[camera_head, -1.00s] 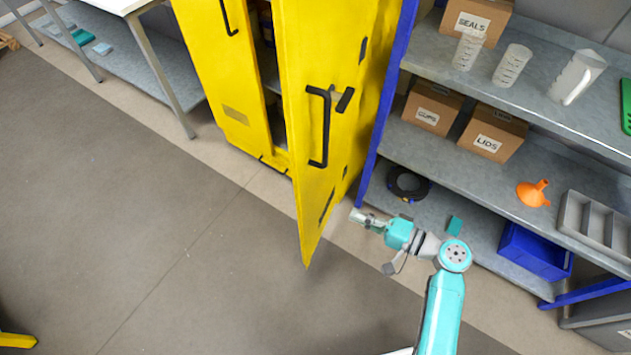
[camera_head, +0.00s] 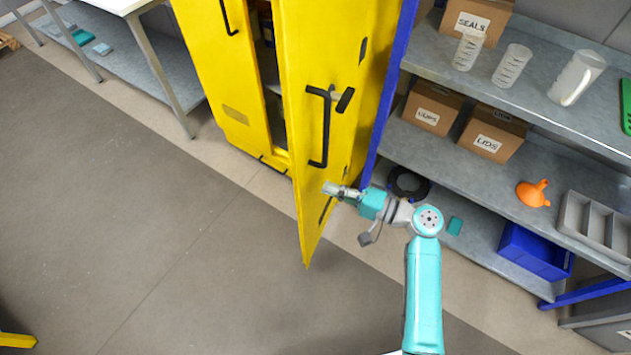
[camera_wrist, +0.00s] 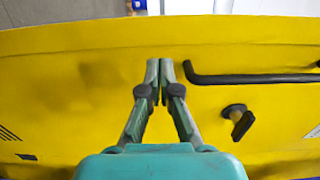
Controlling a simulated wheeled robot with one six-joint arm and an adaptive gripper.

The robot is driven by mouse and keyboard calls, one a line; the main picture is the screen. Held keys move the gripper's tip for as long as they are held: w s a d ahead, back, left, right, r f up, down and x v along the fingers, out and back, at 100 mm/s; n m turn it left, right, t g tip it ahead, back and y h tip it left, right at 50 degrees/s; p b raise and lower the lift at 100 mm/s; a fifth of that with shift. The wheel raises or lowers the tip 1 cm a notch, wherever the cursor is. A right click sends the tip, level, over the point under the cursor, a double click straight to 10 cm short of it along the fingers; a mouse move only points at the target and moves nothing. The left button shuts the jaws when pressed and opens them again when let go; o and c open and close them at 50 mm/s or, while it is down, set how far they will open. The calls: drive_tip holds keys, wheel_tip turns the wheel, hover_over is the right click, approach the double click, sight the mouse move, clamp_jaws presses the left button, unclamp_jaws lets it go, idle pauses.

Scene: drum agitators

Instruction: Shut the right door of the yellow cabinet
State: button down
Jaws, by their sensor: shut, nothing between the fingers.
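The yellow cabinet (camera_head: 225,75) stands at the top middle of the head view, with its left door shut or nearly so. Its right door (camera_head: 305,170) stands ajar, swung out toward me, with a black handle (camera_head: 325,127) on its face. My gripper (camera_head: 331,188) is shut and empty, at the lower part of the right door. In the wrist view my gripper's fingertips (camera_wrist: 159,64) are together in front of the yellow door panel (camera_wrist: 90,85), left of the black handle (camera_wrist: 255,79). I cannot tell whether they touch the panel.
A shelf unit with blue posts (camera_head: 388,90) stands right of the cabinet, holding boxes, jugs, an orange funnel (camera_head: 533,193) and a blue bin (camera_head: 533,250). A steel table (camera_head: 150,70) is at the left. The floor (camera_head: 130,220) in front is clear.

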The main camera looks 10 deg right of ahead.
sight(305, 180)
drive_tip(key=shift+x, duration=2.3)
